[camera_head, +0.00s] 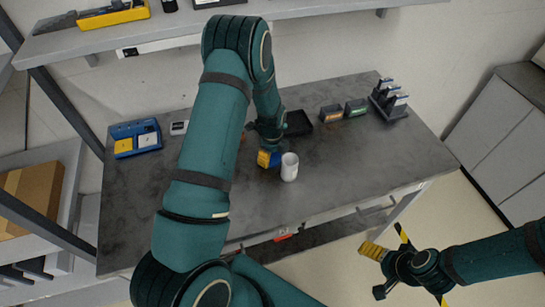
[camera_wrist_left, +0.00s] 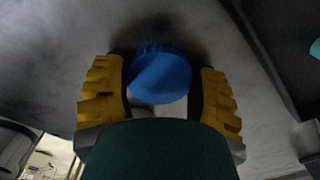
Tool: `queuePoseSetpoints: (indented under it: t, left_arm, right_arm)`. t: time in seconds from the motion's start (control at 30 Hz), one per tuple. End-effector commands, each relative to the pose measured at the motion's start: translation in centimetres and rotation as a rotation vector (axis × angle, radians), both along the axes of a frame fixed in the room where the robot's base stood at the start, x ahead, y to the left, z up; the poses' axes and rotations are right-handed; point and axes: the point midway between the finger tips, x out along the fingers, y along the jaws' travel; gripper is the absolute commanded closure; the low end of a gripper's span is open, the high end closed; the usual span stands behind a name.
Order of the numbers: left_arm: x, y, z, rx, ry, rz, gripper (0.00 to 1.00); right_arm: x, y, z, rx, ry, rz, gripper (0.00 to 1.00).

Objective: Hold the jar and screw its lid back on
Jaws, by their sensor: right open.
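The white jar (camera_head: 289,167) stands upright on the grey table near its front middle, with no lid visible on it. The blue lid (camera_head: 276,158) is just left of the jar, partly hidden by my left gripper (camera_head: 268,158). In the left wrist view the round blue lid (camera_wrist_left: 160,76) lies between the two yellow fingers of my left gripper (camera_wrist_left: 160,85), close to both. I cannot tell whether the fingers touch it. My right gripper (camera_head: 376,270) is open and empty, beyond the table's front edge at the lower right, away from the jar.
A black tray (camera_head: 298,123) lies behind the jar. Small boxes (camera_head: 343,110) and a dark rack (camera_head: 389,99) stand at the back right. A blue organiser (camera_head: 136,138) is at the left. The table right of the jar is clear.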

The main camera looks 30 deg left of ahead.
Motion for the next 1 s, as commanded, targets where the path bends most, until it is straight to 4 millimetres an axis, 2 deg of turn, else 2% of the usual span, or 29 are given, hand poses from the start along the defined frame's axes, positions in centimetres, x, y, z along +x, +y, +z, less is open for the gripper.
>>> queuePoseSetpoints:
  t: [0.23, 0.37, 0.8, 1.0]
  left_arm:
    - [0.0, 0.0, 0.1, 0.0, 0.0, 0.0, 0.51]
    - [0.1, 0.0, 0.9, 0.0, -0.002, 0.0, 0.51]
    - [0.1, 0.0, 8.5, 0.0, -0.003, -0.001, 0.51]
    - [0.0, 0.0, 9.9, 0.0, 0.0, 0.0, 0.51]
  right_arm:
    - [0.0, 0.0, 0.0, 0.0, 0.0, 0.0, 0.15]
    - [0.0, 0.0, 0.0, 0.0, 0.0, 0.0, 0.15]
    - [0.0, 0.0, -0.2, 0.0, 0.0, 0.0, 0.15]
    - [0.0, 0.0, -0.3, 0.0, 0.0, -0.001, 0.15]
